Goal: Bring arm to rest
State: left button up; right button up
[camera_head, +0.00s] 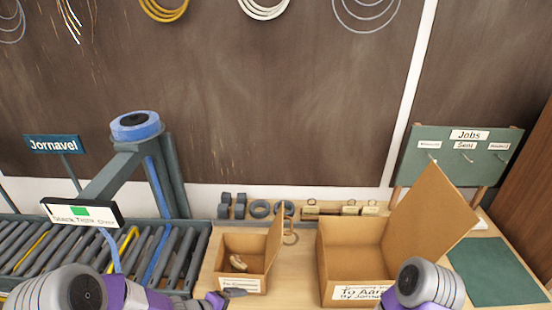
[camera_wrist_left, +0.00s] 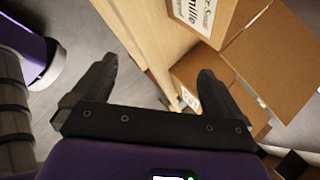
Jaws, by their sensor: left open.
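My left gripper (camera_wrist_left: 158,76) is open in the left wrist view, with two dark fingers spread apart and nothing between them. Past the fingers are the wooden bench edge, the grey floor and cardboard boxes. In the head view my left arm comes in at the bottom left, grey and purple, and a dark part of its gripper (camera_head: 233,293) shows at the bottom edge, just below the small box. My right arm shows at the bottom right as a grey and purple link in front of the large box. Its gripper is out of the picture.
A small open box (camera_head: 241,286) and a large open box (camera_head: 345,262) stand on the bench. A roller conveyor (camera_head: 183,262) with a post is at left. A green mat (camera_head: 497,270) lies at right below a jobs board (camera_head: 460,155). Small parts line the wall.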

pick_arm(q)
jog(key=s+d+f+n+g+y+b, duration=0.1)
jog(key=s+f+n+b, duration=0.1)
jog(key=s+f+n, duration=0.3)
jog(key=s+d+f+n+g+b, duration=0.1)
jog(key=s+f+n, duration=0.4)
jog(key=f+n, duration=0.5)
jog(key=s+f+n+g+y+b, duration=0.1)
jog(key=s+f+n+g+b, duration=0.2)
jog(key=n, duration=1)
notch_tip(320, 180, down, 6)
jog(key=s, duration=0.3)
jog(key=shift+d+r+y, duration=0.15)
jog(key=shift+d+y, duration=0.15)
jog(key=shift+d, duration=0.1)
jog(key=shift+w+b, duration=0.1)
jog(key=shift+b, duration=0.2)
